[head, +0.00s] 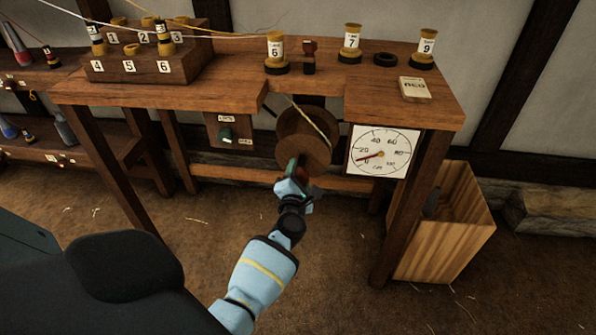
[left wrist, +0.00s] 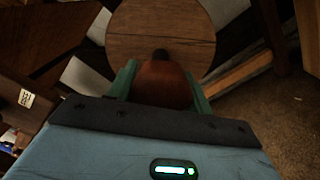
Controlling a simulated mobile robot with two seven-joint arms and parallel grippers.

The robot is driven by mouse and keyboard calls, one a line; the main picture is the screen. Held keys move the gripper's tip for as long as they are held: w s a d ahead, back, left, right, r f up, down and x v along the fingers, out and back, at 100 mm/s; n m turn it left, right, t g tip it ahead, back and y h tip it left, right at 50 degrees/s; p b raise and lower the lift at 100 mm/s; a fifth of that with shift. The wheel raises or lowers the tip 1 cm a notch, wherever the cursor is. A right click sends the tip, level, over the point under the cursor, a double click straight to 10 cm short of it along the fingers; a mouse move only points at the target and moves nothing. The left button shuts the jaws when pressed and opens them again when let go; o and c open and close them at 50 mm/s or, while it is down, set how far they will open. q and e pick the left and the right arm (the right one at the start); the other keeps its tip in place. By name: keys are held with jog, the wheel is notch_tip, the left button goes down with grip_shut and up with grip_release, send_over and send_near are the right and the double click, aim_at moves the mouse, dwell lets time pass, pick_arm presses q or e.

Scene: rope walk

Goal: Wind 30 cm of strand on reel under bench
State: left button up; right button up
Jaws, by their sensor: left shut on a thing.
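The wooden reel (head: 309,133) hangs below the front edge of the bench (head: 220,96), with a pale strand (head: 318,123) running down across it from above. In the left wrist view the reel's round wooden face (left wrist: 160,30) fills the top middle. My left gripper (head: 296,171) is in front of the reel's lower part, shut on a rounded brown knob (left wrist: 165,84) between its green fingers. A white dial (head: 383,151) hangs right of the reel, its red needle pointing left, between the 0 and 20 marks. My right gripper is not in view.
A small panel with a dark green knob (head: 226,133) hangs left of the reel. Spools marked 6 (head: 275,50), 7 (head: 351,42) and 9 (head: 424,46) stand on the bench. A numbered rack (head: 148,66) stands at left. A wooden bin (head: 447,225) stands at the right leg.

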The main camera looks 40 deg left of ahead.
pick_arm(q)
jog(key=m+p, duration=0.2)
jog(key=m, duration=0.2)
jog(key=shift+r+m, duration=0.1)
jog(key=shift+m, duration=0.2)
jog(key=m+p, duration=0.1)
jog(key=m, duration=0.1)
jog(key=shift+m, duration=0.4)
jog(key=shift+m+p, duration=0.4)
jog(key=shift+m, duration=0.5)
jog(key=m+p, duration=0.1)
jog(key=m, duration=0.1)
jog(key=shift+r+m, duration=0.1)
jog(key=shift+m, duration=0.2)
jog(key=m+p, duration=0.1)
jog(key=m, duration=0.4)
jog(key=shift+m, duration=0.3)
jog(key=m+p, duration=0.1)
jog(key=m, duration=0.2)
jog(key=shift+m, duration=0.3)
jog(key=m, duration=0.4)
jog(key=shift+d, duration=0.1)
jog(key=m, duration=0.5)
jog(key=shift+m, duration=0.3)
jog(key=shift+d+m, duration=0.1)
jog(key=shift+m, duration=1.2)
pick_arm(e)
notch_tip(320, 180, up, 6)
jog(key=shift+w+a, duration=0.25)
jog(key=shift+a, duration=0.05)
